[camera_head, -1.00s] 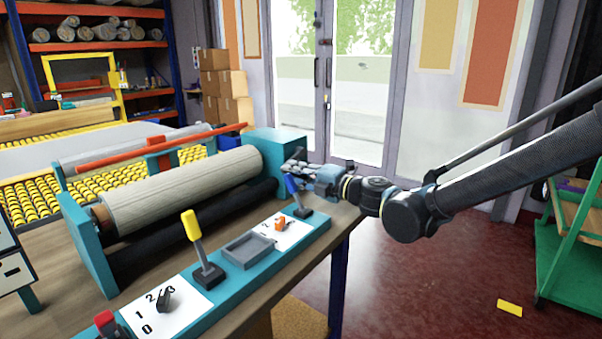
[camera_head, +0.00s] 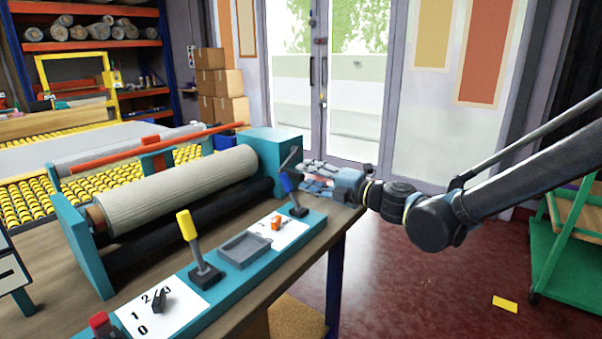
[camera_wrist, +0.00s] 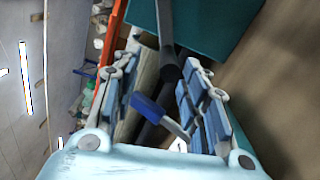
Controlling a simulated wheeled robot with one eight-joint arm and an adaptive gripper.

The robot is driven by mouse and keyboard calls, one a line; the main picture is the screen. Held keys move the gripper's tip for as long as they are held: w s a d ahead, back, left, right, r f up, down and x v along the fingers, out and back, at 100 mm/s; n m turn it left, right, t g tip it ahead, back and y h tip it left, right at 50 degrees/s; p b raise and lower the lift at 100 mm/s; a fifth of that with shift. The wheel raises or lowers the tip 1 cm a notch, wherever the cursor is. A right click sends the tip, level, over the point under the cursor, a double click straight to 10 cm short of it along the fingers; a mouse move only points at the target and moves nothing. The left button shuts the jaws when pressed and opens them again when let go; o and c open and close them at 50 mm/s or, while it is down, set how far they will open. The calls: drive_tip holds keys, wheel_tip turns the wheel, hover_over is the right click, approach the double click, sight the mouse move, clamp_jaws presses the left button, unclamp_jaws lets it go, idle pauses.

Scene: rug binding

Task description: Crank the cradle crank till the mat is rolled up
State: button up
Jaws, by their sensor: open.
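The mat (camera_head: 180,188) is a pale roll lying between the teal end frames of the cradle (camera_head: 277,150). The cradle crank (camera_head: 291,157) shows as a dark slanting bar at the right end frame. In the wrist view, a dark rod with a thicker end, seemingly the crank (camera_wrist: 167,45), reaches down between my fingertips. My gripper (camera_head: 306,174) is just right of the crank, and its fingers (camera_wrist: 160,66) are spread on either side of the rod's end. Contact cannot be told. Part of the crank is hidden.
A blue-handled lever (camera_head: 287,184) stands close below my gripper and also shows between the fingers in the wrist view (camera_wrist: 148,107). A yellow-handled lever (camera_head: 188,227) and a grey tray (camera_head: 245,250) sit along the teal front panel.

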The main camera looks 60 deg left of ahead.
drive_tip(key=v, duration=0.5)
drive_tip(key=shift+w+d, duration=0.15)
drive_tip(key=shift+d, duration=0.2)
idle(1.6)
drive_tip(key=n, duration=1.5)
approach(299, 177)
drive_tip(key=x, duration=0.7)
drive_tip(key=w+x, duration=0.1)
drive_tip(key=x, duration=0.3)
drive_tip(key=shift+a+f, duration=0.3)
drive_tip(key=shift+a, duration=0.05)
clamp_jaws()
